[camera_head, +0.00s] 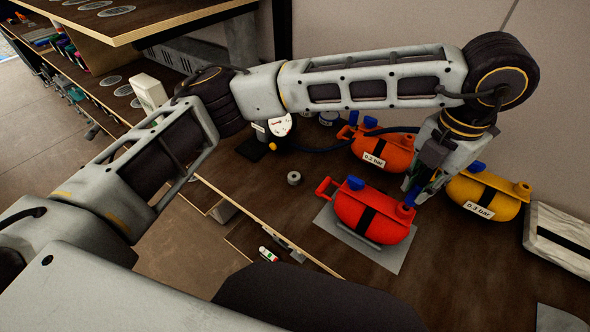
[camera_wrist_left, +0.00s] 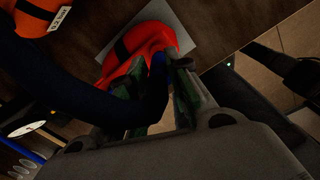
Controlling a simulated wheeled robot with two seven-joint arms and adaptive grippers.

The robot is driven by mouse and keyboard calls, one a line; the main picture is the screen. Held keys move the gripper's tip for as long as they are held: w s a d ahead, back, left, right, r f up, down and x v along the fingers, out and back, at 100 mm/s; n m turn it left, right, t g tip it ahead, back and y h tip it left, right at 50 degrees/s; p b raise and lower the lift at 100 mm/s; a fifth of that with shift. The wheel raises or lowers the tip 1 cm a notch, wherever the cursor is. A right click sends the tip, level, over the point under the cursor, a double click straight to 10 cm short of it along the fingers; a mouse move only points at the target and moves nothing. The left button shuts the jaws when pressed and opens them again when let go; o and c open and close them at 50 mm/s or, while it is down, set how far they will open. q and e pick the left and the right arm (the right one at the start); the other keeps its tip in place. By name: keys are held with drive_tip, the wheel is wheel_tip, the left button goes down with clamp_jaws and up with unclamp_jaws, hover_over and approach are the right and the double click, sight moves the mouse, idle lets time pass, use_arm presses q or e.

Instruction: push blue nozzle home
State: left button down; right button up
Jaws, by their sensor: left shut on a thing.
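The blue nozzle (camera_head: 409,198) is at the right end of the red tank (camera_head: 368,216), which lies on a grey mat (camera_head: 398,262). My left gripper (camera_head: 413,190) reaches down from above and is shut on the nozzle. In the left wrist view the blue nozzle (camera_wrist_left: 158,64) shows between the green-padded fingers, close against the red tank (camera_wrist_left: 140,50). A dark hose (camera_wrist_left: 70,88) runs up to it. The fingers hide the join, so I cannot tell how deep the nozzle sits. My right gripper is not in view.
An orange tank (camera_head: 384,150) marked 0.2 bar stands behind, and a yellow tank (camera_head: 486,195) marked 0.3 bar to the right. A gauge (camera_head: 280,124) with the hose stands at the back left. A small grey ring (camera_head: 294,178) lies on the dark table. A pale block (camera_head: 560,236) is at the right.

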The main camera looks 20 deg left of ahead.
use_arm(q)
drive_tip(key=shift+f+b, duration=0.45)
drive_tip(key=shift+f, duration=0.15)
drive_tip(key=shift+f+b, duration=0.55)
drive_tip(key=shift+f, duration=0.15)
idle(0.4)
drive_tip(key=c, duration=1.3)
unclamp_jaws()
drive_tip(key=shift+o, duration=0.2)
drive_tip(key=shift+r, duration=0.2)
drive_tip(key=shift+s+a+r, duration=0.1)
drive_tip(key=shift+r, duration=3.7)
drive_tip(key=shift+r, duration=0.15)
